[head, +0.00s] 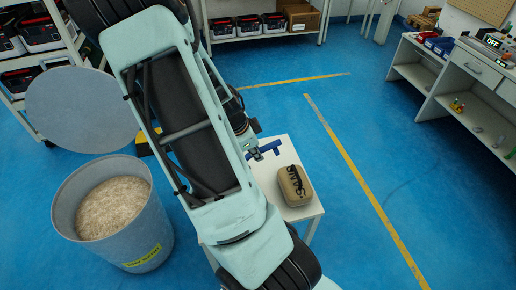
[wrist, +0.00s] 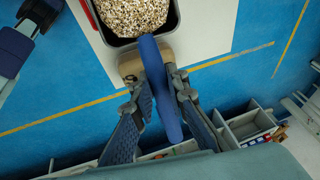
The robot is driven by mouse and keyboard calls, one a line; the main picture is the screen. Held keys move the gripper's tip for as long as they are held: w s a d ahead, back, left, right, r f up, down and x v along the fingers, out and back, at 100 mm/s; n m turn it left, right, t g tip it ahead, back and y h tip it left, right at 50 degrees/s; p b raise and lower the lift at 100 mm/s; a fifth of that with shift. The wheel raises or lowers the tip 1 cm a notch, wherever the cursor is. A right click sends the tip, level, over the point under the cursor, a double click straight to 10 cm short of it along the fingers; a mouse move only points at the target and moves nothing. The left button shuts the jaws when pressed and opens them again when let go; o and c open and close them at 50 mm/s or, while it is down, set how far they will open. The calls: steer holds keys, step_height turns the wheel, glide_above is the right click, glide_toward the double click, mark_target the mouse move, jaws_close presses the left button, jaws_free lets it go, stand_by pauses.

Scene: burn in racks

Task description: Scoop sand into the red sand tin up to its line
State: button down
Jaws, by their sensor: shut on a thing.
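My gripper (wrist: 160,84) is shut on the blue handle (wrist: 150,55) of a scoop. In the head view my gripper (head: 262,150) is small, beside the white table (head: 311,210), and the pan cannot be made out. A tall grey bin (head: 153,222) with a yellow label holds beige sand (head: 113,205) at the left.
A tan case (head: 294,186) with a dark strap stands on the small white table. A round grey lid (head: 80,108) stands behind the bin. A white bench (head: 455,80) is at the right and shelves (head: 262,30) at the back. Blue floor between is clear.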

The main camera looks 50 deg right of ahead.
steer(key=shift+w+a+r+g+h+p, duration=0.2)
steer(key=shift+r+g+h+p, duration=0.05)
steer(key=shift+r+h+p, duration=0.25)
steer(key=shift+w+a+r+g+h+p, duration=0.15)
steer(key=shift+a+r+g+h+p, duration=0.1)
steer(key=shift+r+h+p, duration=0.25)
steer(key=shift+a+f, duration=0.15)
steer(key=shift+f, duration=0.05)
steer(key=shift+w+a+r+n+g+h+b, duration=0.15)
steer(key=shift+w+a+r+g+h, duration=0.1)
steer(key=shift+w+a+g+h, duration=0.25)
steer(key=shift+w+a+r+n+g+h+b, duration=0.15)
steer(key=shift+w+a+r+h, duration=0.1)
steer(key=shift+a+h, duration=0.4)
steer(key=shift+w+a+r+n+g+h+b, duration=0.1)
steer(key=shift+w+a+r+g+h, duration=0.15)
steer(key=shift+w+a+g+h, duration=0.3)
steer(key=shift+w+a+r+g+h+b, duration=0.2)
steer(key=shift+a+r+h+b, duration=0.2)
steer(key=shift+h, duration=0.2)
steer(key=shift+w+a+r+g+h+b, duration=0.1)
steer(key=shift+w+a+r+h+b, duration=0.15)
steer(key=shift+a+h, duration=0.3)
